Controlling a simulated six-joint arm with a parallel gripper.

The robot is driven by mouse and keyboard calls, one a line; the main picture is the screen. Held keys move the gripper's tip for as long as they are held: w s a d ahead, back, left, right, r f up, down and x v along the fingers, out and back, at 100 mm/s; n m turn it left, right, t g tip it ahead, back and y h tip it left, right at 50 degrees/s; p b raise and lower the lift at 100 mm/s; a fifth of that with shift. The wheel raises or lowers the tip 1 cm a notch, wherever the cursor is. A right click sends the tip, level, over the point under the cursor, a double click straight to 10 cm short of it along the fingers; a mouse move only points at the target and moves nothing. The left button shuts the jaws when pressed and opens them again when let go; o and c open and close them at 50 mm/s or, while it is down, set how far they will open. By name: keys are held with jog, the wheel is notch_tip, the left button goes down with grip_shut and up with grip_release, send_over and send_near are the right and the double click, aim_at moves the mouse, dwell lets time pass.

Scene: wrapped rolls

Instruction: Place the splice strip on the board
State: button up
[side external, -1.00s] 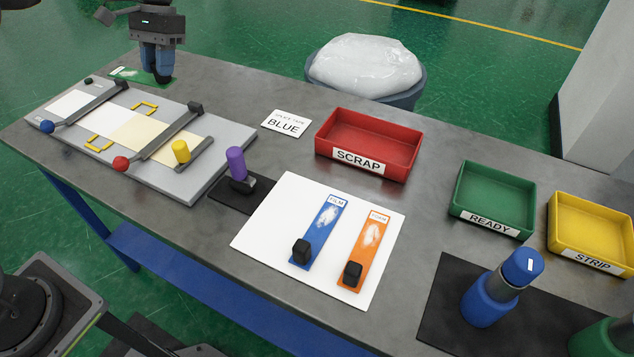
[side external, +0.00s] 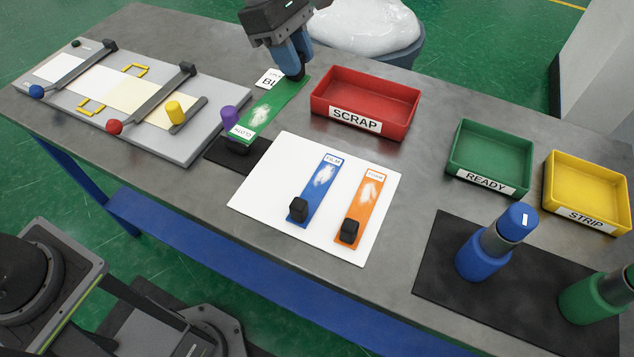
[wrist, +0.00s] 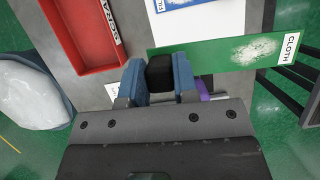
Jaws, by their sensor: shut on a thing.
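My gripper (side external: 294,66) is shut on the black knob of a green strip labelled CLOTH (side external: 268,112) and holds it above the table. In the wrist view my gripper (wrist: 160,78) has the knob between its blue fingers, and the green strip (wrist: 225,52) reaches to the right. The strip has a white patch on it. A white board (side external: 270,195) lies on the table, with a blue strip labelled FILM (side external: 322,190) and an orange strip (side external: 365,200) lying on it, each with a black knob.
A red SCRAP tray (side external: 365,105) stands right of my gripper. Green READY (side external: 490,158) and yellow STRIP (side external: 586,192) trays are farther right. A purple peg (side external: 229,118) stands near the strip's label end. A grey fixture with clamp bars (side external: 200,145) is at left.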

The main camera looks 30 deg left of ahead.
jog(key=shift+s+d+n, duration=0.3)
jog(key=shift+d, duration=0.5)
notch_tip(320, 180, down, 13)
jog(key=shift+r, duration=0.1)
jog(key=shift+f, duration=2.15)
jog(key=shift+f, duration=0.1)
jog(key=o, duration=1)
jog(key=shift+c, duration=0.2)
